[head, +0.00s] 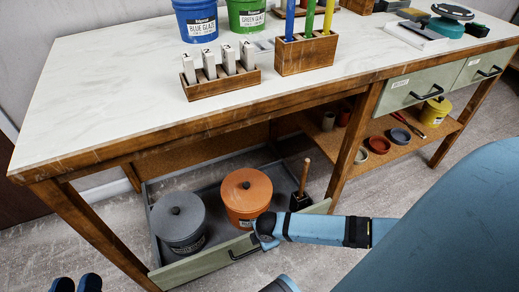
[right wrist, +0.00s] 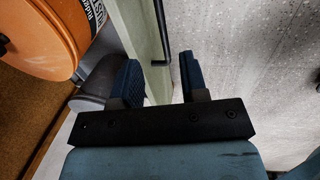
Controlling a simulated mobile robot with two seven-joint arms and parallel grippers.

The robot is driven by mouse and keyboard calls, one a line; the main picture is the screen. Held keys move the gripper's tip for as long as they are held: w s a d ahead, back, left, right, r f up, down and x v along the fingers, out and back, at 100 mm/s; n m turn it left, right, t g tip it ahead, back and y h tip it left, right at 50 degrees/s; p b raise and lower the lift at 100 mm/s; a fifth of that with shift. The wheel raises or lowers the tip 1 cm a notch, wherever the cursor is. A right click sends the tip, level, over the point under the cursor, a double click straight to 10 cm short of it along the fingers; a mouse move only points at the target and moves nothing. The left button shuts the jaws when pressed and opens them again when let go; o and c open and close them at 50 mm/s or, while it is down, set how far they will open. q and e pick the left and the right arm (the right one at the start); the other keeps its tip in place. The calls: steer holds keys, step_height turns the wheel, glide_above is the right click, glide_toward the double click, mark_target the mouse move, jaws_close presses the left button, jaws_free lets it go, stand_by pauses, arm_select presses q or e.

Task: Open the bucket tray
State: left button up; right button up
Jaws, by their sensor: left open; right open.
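The bucket tray (head: 195,264) is a low grey tray with a pale green front panel under the workbench. It stands pulled out, with its inside showing. A grey lidded bucket (head: 178,222) and an orange lidded bucket (head: 247,197) stand in it. Its black handle (head: 243,254) is on the front panel and also shows in the right wrist view (right wrist: 161,35). My right gripper (right wrist: 161,80) is open, its fingers either side of the panel edge and handle end; contact cannot be told. My left gripper (head: 76,284) is open and empty at the lower left, away from the tray.
The wooden workbench (head: 130,110) stands above the tray, with a leg (head: 355,145) right of it. A wooden-handled tool (head: 301,190) stands at the tray's right end. Small green drawers (head: 410,88) sit under the bench top at right. The floor at front left is clear.

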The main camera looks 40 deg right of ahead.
steer(key=shift+w+d+f+b, duration=0.1)
steer(key=shift+w+f+b, duration=0.3)
steer(key=shift+f+b, duration=1.15)
steer(key=shift+w+d+f+b, duration=0.1)
steer(key=shift+w+f+b, duration=0.35)
steer(key=shift+f, duration=2.05)
steer(key=shift+w+d+f+b, duration=0.1)
steer(key=shift+w+f+b, duration=0.2)
steer(key=shift+f+b, duration=1.3)
arm_select(q)
steer(key=w+f+m, duration=0.1)
steer(key=w+a+f+m+p, duration=0.1)
steer(key=f+m, duration=0.1)
steer(key=shift+f+h, duration=0.15)
steer(key=shift+h, duration=0.15)
arm_select(e)
steer(key=shift+f, duration=0.4)
jaws_close()
